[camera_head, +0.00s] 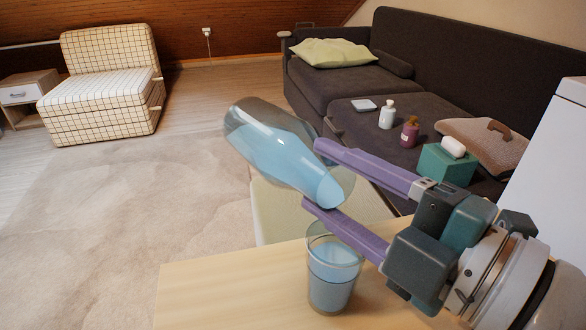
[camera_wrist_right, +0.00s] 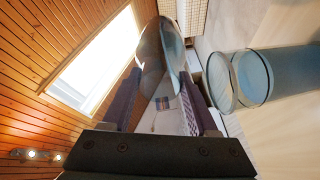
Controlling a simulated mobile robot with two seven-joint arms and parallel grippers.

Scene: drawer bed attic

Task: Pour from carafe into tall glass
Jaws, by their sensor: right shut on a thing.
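A clear carafe (camera_head: 275,150) with light blue liquid is held in the air by my right gripper (camera_head: 312,175), whose purple fingers are shut on it. The carafe is strongly tilted, with its upper left end high and its lower right end down near the glass rim. In the right wrist view the carafe (camera_wrist_right: 163,45) shows between the fingers and the glass (camera_wrist_right: 280,78) lies to the right. No separate stream can be made out. My left gripper is not in view.
The light wooden table (camera_head: 215,290) is bare left of the glass. A pale chair (camera_head: 275,215) stands behind it. Farther back are a dark sofa (camera_head: 345,115) with bottles, a teal tissue box (camera_head: 445,167) and cushions, and a checked armchair (camera_head: 100,85). A white cabinet (camera_head: 550,165) rises at right.

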